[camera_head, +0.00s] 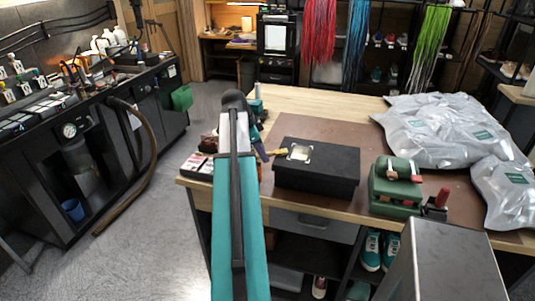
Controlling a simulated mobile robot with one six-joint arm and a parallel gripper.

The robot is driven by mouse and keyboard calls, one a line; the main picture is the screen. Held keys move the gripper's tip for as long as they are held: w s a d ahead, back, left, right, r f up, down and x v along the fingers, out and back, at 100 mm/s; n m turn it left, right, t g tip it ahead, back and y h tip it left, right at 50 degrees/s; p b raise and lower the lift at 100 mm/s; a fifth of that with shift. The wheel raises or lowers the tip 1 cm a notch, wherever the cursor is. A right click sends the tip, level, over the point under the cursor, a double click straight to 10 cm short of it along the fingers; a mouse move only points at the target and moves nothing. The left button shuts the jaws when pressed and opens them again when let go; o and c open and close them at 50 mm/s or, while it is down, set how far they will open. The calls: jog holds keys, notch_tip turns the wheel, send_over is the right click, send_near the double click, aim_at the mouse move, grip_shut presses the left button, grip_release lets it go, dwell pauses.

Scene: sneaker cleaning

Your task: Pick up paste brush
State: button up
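My teal arm reaches up from the bottom over the table's left end and hides part of what stands there. My gripper (262,153) appears to be just right of the arm, by the left edge of a black box; its fingers are too small and covered to read. A small yellowish piece (279,151), possibly part of the paste brush, shows between the gripper and the box. I cannot tell whether the gripper touches it.
The black box (318,178) with a pale square on top stands on a brown mat (370,150). A green case (396,190) and silver bags (440,130) are to the right. Red-and-white packs (197,165) lie left of my arm. A black workbench (90,130) stands far left.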

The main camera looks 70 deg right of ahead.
jog(key=shift+c, duration=0.5)
grip_shut()
jog(key=shift+r, duration=0.1)
jog(key=shift+d+r+b, duration=0.1)
jog(key=shift+r+b, duration=0.7)
jog(key=shift+r, duration=0.65)
jog(key=shift+s+a+r, duration=0.1)
jog(key=shift+s+a, duration=0.1)
jog(key=shift+a, duration=0.05)
jog(key=s+a+r+b, duration=0.1)
jog(key=s+a+b, duration=0.3)
jog(key=s+a, duration=0.6)
jog(key=shift+s+r, duration=0.3)
jog(key=shift+s, duration=0.65)
